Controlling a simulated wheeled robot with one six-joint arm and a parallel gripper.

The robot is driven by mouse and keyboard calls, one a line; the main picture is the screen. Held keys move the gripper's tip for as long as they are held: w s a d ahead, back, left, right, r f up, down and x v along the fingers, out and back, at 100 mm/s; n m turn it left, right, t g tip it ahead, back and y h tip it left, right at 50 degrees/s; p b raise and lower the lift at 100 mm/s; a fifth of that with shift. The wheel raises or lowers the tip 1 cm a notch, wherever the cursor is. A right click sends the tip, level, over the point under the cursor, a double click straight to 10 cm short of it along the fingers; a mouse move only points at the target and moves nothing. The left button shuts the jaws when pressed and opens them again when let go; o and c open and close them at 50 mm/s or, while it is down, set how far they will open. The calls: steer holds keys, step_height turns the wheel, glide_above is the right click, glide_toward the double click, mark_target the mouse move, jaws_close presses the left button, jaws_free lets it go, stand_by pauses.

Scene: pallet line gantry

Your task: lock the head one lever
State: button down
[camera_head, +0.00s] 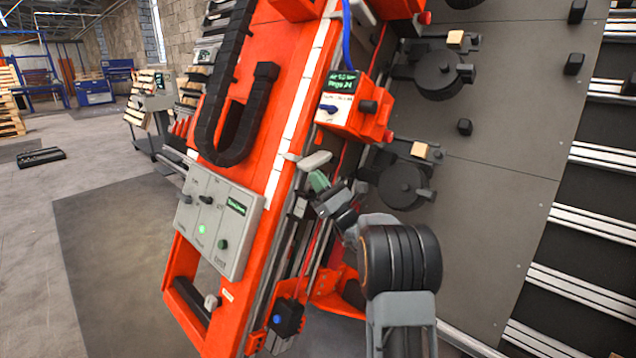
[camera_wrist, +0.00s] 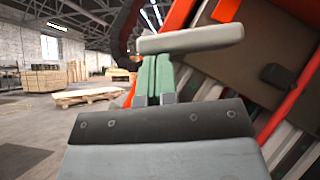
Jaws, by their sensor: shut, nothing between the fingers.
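A pale grey lever (camera_head: 315,160) sticks out from the side of the tilted orange gantry beam, below an orange box with a small green-lit display (camera_head: 343,82). My gripper (camera_head: 317,181) is just below the lever, with its green fingers pointing up toward it. In the wrist view the lever (camera_wrist: 190,39) is a rounded bar lying across the picture. My gripper's fingers (camera_wrist: 153,72) are shut side by side with nothing between them, and their tips end at the bar's lower edge. I cannot tell whether they touch it. The lever's pivot is hidden.
A grey control panel (camera_head: 217,224) with knobs and a lit green button is mounted on the orange beam (camera_head: 285,105). Black round clamp units (camera_head: 405,184) stand on the dark board (camera_head: 510,130) at right. A cart (camera_head: 150,105) stands at back left.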

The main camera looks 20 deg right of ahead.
mark_target(313, 167)
steer(key=shift+s+a+r+p, duration=0.1)
steer(key=shift+a+r+p, duration=0.1)
steer(key=shift+r+p, duration=0.25)
stand_by(0.6)
steer(key=shift+s+a+r+p, duration=0.1)
steer(key=shift+a+r+p, duration=0.1)
steer(key=shift+r+p, duration=0.25)
steer(key=shift+s+a+r+p, duration=0.1)
steer(key=shift+a+r+p, duration=0.1)
steer(key=shift+r, duration=0.35)
steer(key=shift+r+p, duration=0.6)
steer(key=shift+r, duration=0.3)
steer(key=shift+r, duration=0.1)
steer(key=shift+a+f+b, duration=0.15)
steer(key=shift+f+b, duration=0.3)
steer(key=s+a+f, duration=0.1)
steer(key=s+f, duration=0.7)
steer(key=f, duration=0.1)
steer(key=shift+s+a+h+b, duration=0.25)
steer(key=shift+s+h+b, duration=0.05)
steer(key=shift+f, duration=0.1)
